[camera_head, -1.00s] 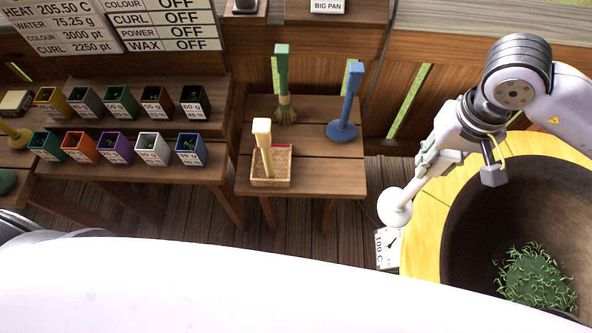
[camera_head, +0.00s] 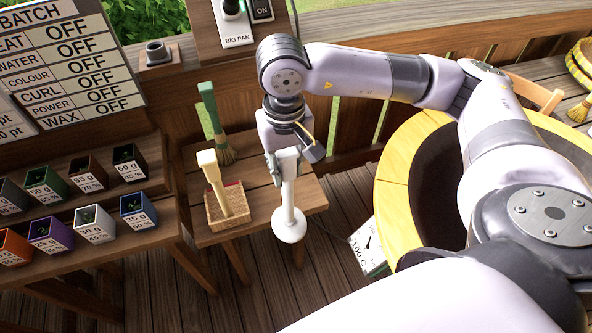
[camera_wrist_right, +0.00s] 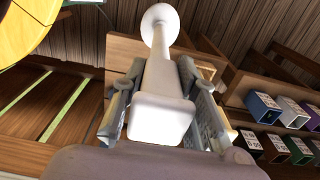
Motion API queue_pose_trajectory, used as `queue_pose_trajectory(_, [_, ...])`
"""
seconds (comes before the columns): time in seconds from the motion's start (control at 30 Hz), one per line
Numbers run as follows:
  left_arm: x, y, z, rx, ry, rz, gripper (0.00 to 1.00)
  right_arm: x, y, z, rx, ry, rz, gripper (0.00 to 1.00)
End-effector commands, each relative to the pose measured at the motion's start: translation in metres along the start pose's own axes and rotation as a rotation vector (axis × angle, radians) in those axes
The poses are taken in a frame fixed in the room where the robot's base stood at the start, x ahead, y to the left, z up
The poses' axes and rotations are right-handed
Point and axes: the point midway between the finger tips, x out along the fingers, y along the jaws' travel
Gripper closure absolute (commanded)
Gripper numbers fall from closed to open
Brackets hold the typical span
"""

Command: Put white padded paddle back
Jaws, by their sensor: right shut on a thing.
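The white padded paddle (camera_head: 289,218) hangs with its round white pad down from my right gripper (camera_head: 288,158). In the head view it shows in front of the right part of the small wooden table (camera_head: 262,168); I cannot tell its height over the table. In the right wrist view the fingers of my right gripper (camera_wrist_right: 160,104) are shut on both sides of the paddle's handle (camera_wrist_right: 160,88), with the pad (camera_wrist_right: 160,22) at the far end. My left gripper is not in view.
A basket (camera_head: 229,208) with a pale-handled tool stands on the table, left of the paddle. A green-handled brush (camera_head: 216,125) stands behind it. The big pan's yellow rim (camera_head: 398,195) is to the right, partly behind my arm. Several coloured boxes (camera_head: 138,211) line the left shelves.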

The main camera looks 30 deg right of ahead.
Motion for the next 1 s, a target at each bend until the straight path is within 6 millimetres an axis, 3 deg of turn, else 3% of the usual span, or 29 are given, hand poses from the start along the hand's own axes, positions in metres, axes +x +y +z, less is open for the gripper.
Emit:
queue_pose_trajectory(0.17, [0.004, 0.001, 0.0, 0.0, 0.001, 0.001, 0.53, -0.011, 0.01, -0.033, 0.255, 0.003, -0.003, 1.0])
queue_pose_trajectory(0.6, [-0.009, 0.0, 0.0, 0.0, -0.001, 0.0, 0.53, -0.072, 0.054, -0.113, 1.08, -0.001, -0.004, 1.0])
queue_pose_trajectory(0.8, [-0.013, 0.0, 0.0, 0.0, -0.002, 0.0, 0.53, -0.094, 0.075, -0.134, 1.392, -0.002, -0.005, 1.0])
queue_pose_trajectory(1.0, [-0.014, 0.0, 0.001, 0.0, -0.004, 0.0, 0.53, -0.105, 0.086, -0.143, 1.558, -0.002, -0.004, 1.0])
